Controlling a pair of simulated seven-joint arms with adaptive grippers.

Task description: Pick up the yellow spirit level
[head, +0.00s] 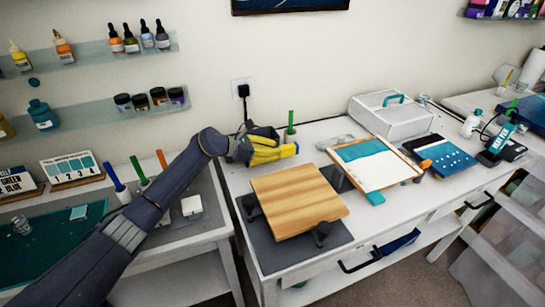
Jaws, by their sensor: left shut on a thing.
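My left arm reaches in from the lower left across the left table. Its dark left gripper (254,144) is at the back left of the middle table, behind the wooden board. It is shut on the yellow spirit level (276,154), which shows as a yellow bar pointing right, partly hidden by the dark fingers. I cannot tell whether the level touches the table. My right gripper is not in view.
A wooden board (298,199) sits raised on dark supports in front of the gripper. A green marker (290,121) stands just behind the level. A framed teal-and-white panel (372,164) and a white box (391,116) are to the right.

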